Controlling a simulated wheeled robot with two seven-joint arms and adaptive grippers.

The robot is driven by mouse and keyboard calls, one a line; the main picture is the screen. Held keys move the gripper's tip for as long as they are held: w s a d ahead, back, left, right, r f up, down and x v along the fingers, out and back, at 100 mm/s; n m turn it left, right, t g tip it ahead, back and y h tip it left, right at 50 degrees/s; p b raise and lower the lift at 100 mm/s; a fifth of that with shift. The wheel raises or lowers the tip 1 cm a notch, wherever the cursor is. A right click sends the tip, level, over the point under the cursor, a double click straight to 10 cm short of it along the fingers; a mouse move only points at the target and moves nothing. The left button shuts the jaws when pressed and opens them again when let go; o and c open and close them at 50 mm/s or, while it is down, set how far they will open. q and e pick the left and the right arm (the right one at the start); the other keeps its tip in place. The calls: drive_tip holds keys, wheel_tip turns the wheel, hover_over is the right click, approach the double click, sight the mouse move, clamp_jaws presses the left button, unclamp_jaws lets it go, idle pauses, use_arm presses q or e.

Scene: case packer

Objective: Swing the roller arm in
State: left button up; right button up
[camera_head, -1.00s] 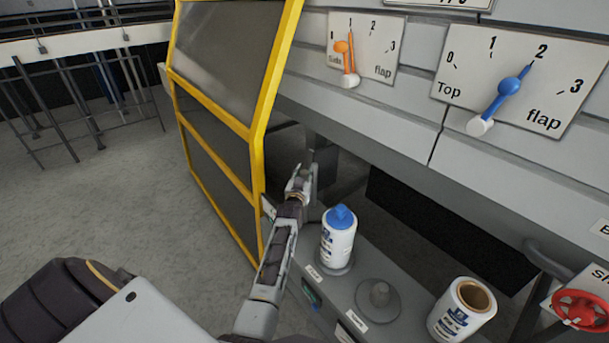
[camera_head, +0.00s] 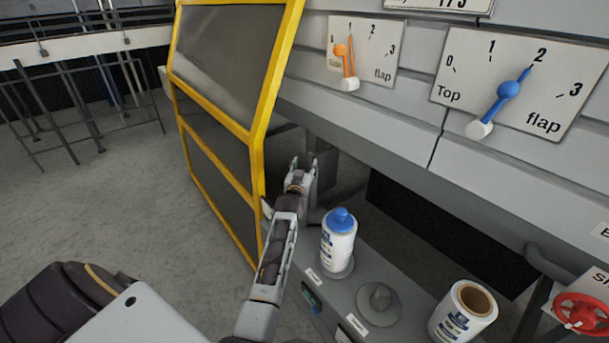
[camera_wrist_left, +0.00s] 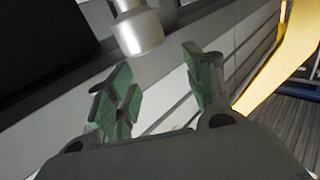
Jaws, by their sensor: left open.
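My left gripper (camera_head: 304,164) is open and empty in the head view, at the dark gap between the yellow-framed guard and the machine's grey front. In the left wrist view its two green-padded fingers (camera_wrist_left: 162,82) stand apart with nothing between them. A pale grey cylinder on a short stem (camera_wrist_left: 139,32), which may be part of the roller arm, hangs just beyond the fingertips, apart from them. In the head view I cannot make out the roller arm clearly; the gap behind my gripper is dark. My right gripper is out of view.
The yellow-framed guard (camera_head: 258,150) stands close left of my gripper. On the grey ledge (camera_head: 345,297) are a blue-capped white bottle (camera_head: 338,245), a grey knob (camera_head: 379,297) and an open white container (camera_head: 462,313). A red handwheel (camera_head: 582,312) is at right. Orange and blue pointers (camera_head: 508,90) are above.

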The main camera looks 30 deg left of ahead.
use_arm(q)
drive_tip(key=shift+r, duration=2.75)
